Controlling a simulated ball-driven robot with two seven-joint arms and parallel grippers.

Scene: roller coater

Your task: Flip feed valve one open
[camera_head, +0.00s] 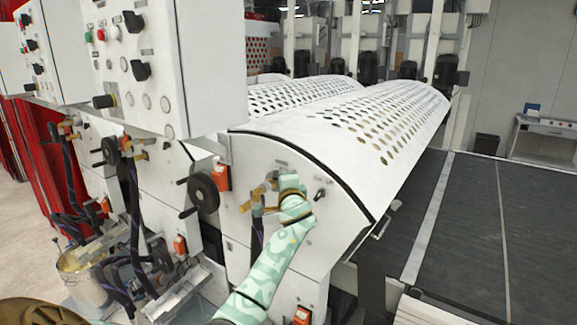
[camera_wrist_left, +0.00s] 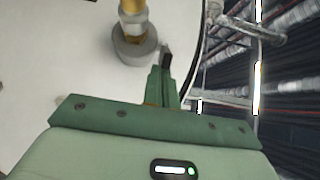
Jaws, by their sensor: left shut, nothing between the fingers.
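A brass valve fitting (camera_head: 260,192) sticks out of the white side panel of the nearest coater unit, under the perforated cover. In the left wrist view a brass stem on a grey round base (camera_wrist_left: 134,42) shows at the top. My left gripper (camera_wrist_left: 166,70) is shut and empty, its narrow green fingers pointing at the panel just right of that base. A small dark part (camera_wrist_left: 166,51) is at the fingertips; I cannot tell whether they touch it. In the head view my green wrist hides the fingertips and part of the fitting. My right gripper is not in view.
A black handwheel (camera_head: 203,193) and an orange switch (camera_head: 222,177) are left of the fitting. A black knob (camera_head: 320,194) is to its right. A white control box (camera_head: 165,65) overhangs at upper left. Hoses and a bucket (camera_head: 85,275) stand lower left.

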